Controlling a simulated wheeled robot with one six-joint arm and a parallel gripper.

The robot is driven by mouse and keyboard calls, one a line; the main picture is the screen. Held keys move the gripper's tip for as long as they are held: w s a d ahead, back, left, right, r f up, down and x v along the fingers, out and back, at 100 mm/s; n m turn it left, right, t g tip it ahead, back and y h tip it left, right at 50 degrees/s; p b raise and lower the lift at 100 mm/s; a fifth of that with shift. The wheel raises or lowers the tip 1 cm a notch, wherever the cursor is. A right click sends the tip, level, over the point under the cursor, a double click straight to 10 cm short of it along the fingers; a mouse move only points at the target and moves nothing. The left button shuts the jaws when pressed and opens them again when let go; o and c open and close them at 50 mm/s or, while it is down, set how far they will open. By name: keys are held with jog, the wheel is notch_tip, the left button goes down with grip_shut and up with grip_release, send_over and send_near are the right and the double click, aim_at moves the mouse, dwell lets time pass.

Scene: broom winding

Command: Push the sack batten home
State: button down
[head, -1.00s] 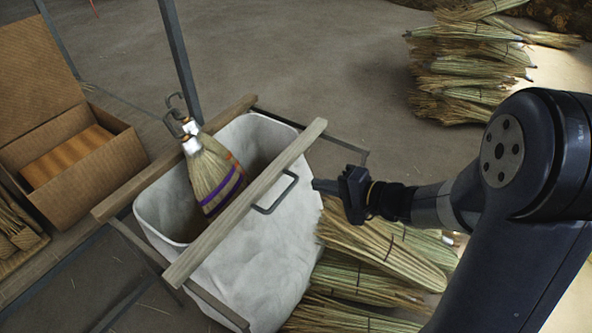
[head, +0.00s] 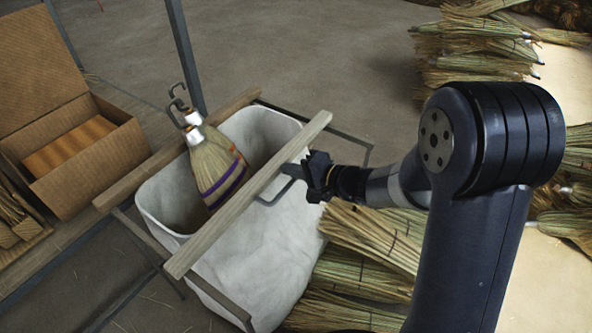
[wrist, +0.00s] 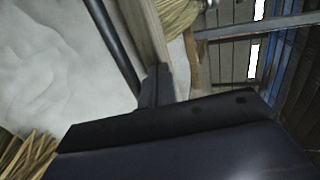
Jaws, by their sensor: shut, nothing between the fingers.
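The sack batten (head: 250,194) is a pale wooden bar lying across the near side of the white sack (head: 262,258), with a dark wire handle (head: 268,203) on its near face. My gripper (head: 290,169) is shut and empty, its fingertips at the batten's near face beside the upper end of the handle. In the wrist view the shut fingers (wrist: 157,88) reach the batten (wrist: 150,40), next to the dark handle bar (wrist: 112,45). Whether they touch the wood is hard to tell. The sack hangs open, and a broom head with a purple band (head: 217,170) hangs at its mouth.
A second wooden bar (head: 150,172) runs along the sack's far side. Metal frame rails and a post (head: 187,60) stand around it. A cardboard box (head: 85,140) is at the left. Straw bundles (head: 365,240) lie right of the sack, with more stacked (head: 475,50) behind. Floor behind the sack is clear.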

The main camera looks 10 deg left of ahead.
aim_at(270, 161)
jog(key=shift+a, duration=0.1)
jog(key=b+x, duration=0.2)
jog(key=x, duration=0.1)
jog(key=shift+w+a+r, duration=0.1)
jog(key=shift+a+r, duration=0.1)
jog(key=shift+r, duration=0.1)
jog(key=shift+w+a+r, duration=0.1)
jog(key=shift+a, duration=0.2)
jog(key=shift+r, duration=0.15)
